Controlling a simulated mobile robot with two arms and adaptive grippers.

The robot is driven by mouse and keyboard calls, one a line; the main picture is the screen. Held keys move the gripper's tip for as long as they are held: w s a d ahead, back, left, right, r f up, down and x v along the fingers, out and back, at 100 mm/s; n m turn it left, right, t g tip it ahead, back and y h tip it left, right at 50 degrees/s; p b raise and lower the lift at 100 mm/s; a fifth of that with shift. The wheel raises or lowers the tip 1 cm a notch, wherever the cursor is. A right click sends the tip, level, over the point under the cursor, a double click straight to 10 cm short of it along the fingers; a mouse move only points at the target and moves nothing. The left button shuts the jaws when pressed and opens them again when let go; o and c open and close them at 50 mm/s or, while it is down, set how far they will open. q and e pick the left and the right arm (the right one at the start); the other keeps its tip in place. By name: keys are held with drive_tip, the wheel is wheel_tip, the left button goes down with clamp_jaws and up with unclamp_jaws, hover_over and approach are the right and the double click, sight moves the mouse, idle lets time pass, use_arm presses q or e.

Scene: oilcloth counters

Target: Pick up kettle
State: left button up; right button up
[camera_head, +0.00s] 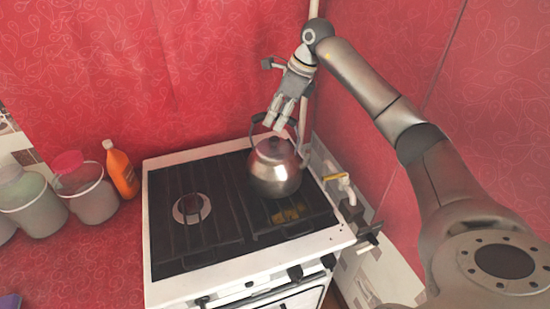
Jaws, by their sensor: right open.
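A shiny metal kettle (273,174) stands upright on the right side of the stove top (160,255). Its dark handle arches over the lid, partly hidden behind my gripper's fingers. My right gripper (278,116) hangs just above the kettle, fingers pointing down toward the handle. It is open, and no hold on the kettle shows. Whether a fingertip touches the handle I cannot tell. My left gripper is not in view.
An orange bottle (121,171) and several containers, including a jar with a red lid (90,193), stand on the red counter to the left. A tap-like fitting (346,187) sits right of the stove. Red patterned walls close in behind and at right.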

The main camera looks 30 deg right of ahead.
drive_tip(key=shift+w+a+f, duration=0.1)
drive_tip(key=shift+a+f, duration=0.1)
drive_tip(key=shift+f, duration=0.25)
drive_tip(key=shift+w+f, duration=0.1)
drive_tip(key=shift+f, duration=0.25)
drive_tip(key=shift+c, duration=0.4)
drive_tip(key=c, duration=0.5)
clamp_jaws()
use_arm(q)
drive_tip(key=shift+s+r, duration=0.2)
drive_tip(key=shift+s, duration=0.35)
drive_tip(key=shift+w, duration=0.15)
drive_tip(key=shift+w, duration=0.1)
use_arm(e)
drive_tip(key=shift+w, duration=0.1)
